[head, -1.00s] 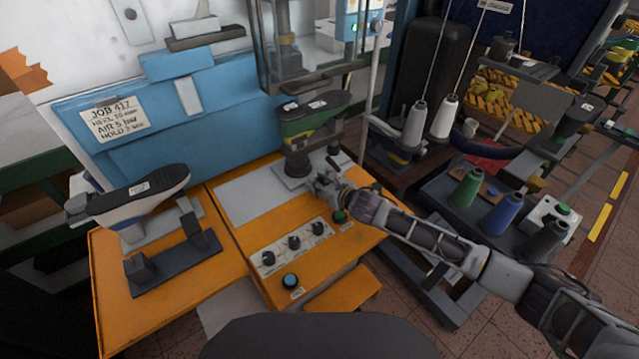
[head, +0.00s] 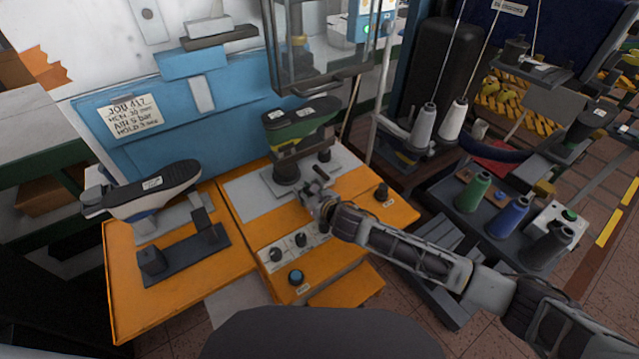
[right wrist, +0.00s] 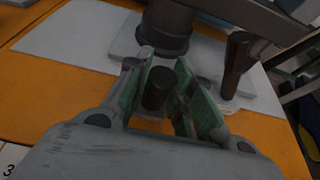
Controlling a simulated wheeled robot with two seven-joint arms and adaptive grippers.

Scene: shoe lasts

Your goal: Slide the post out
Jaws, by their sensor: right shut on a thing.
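My right gripper (head: 318,187) is over the orange bench, in front of the dark round pedestal (head: 287,172). In the right wrist view its green-lined fingers (right wrist: 163,95) are shut on a short dark cylindrical post (right wrist: 155,88). Whether the post's lower end is still seated is hidden. A green and black shoe last (head: 300,118) stands above the pedestal, which also shows in the right wrist view (right wrist: 163,32). A second dark post (right wrist: 235,60) stands upright to the right of the gripper. My left gripper is not in view.
A dark and white shoe last (head: 150,188) is on a stand at left. Black knobs (head: 302,240) and a blue button (head: 296,277) are on the bench front. Another dark knob (head: 382,192) is right of my wrist. Thread cones (head: 472,190) stand farther right.

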